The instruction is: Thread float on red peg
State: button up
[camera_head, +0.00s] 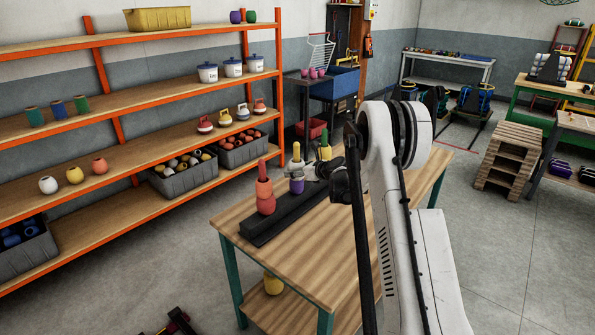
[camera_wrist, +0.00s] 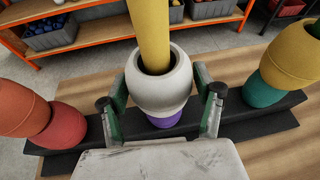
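A long black base (camera_head: 270,228) on the wooden table carries a row of pegs. The white float (camera_wrist: 158,82) is around the yellow peg (camera_wrist: 152,30), above a purple float (camera_wrist: 165,119), which also shows in the head view (camera_head: 297,186). My gripper (camera_wrist: 160,92) has one finger on each side of the white float, very close to it; whether they press on it I cannot tell. The red peg (camera_head: 262,168) stands at the near left end with two reddish floats, the upper one (camera_head: 264,187) and lower one (camera_head: 266,205).
The orange shelf (camera_head: 105,75) behind holds more floats and grey crates (camera_head: 185,178). The table's front (camera_head: 315,250) is clear. A yellow object (camera_head: 272,283) is on its lower shelf.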

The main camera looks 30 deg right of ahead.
jog(key=c, duration=0.9)
jog(key=shift+r+p, duration=2.5)
jog(key=shift+r, duration=6.25)
